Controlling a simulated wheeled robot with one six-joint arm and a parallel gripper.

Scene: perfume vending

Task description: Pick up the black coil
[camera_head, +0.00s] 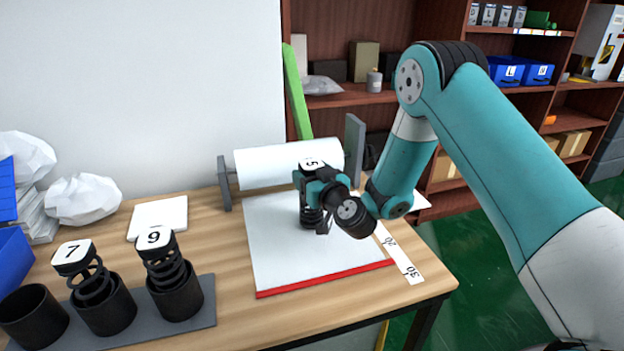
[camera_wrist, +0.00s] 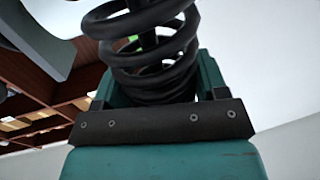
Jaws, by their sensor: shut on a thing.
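A black coil (camera_head: 312,217) with a white top labelled 5 is upright over the white paper sheet (camera_head: 270,262) on the table. My gripper (camera_head: 310,187) is shut on it just below its label and partly hides it. In the wrist view the coil's black rings (camera_wrist: 150,50) fill the space between the teal jaws of my gripper (camera_wrist: 155,90). I cannot tell whether the coil's lower end touches the paper. Two other black coils, labelled 7 (camera_head: 95,286) and 9 (camera_head: 165,267), stand in black cups at the front left.
An open black cup (camera_head: 35,322) stands left of coil 7 on a grey base (camera_head: 207,303). A white paper roll (camera_head: 285,161) on a grey stand is behind my gripper. A green bar (camera_head: 297,92) leans upward there. A wooden shelf (camera_head: 345,98) stands behind. Bare table (camera_head: 232,322) lies in front.

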